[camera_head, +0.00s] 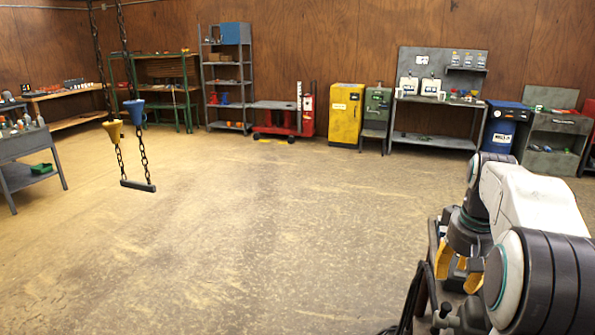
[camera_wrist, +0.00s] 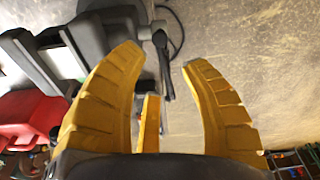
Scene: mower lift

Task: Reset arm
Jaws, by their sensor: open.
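My arm, white and dark grey, is folded at the right edge of the head view. My gripper (camera_wrist: 163,58) fills the middle of the wrist view, with yellow ribbed fingers spread wide apart. Nothing is between the fingertips. A dark rod and a cable show behind them, and it is unclear how far off these are. In the head view, only some yellow parts (camera_head: 452,262) show low beside my arm, and the fingertips cannot be made out there.
A dark bar (camera_head: 138,185) hangs on chains at the left, with a yellow and a blue cone-shaped piece above. A grey bench (camera_head: 35,176) stands at the left edge. Shelves, a yellow cabinet (camera_head: 346,116) and a blue bin (camera_head: 502,128) line the wooden wall. The middle floor (camera_head: 270,230) is clear.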

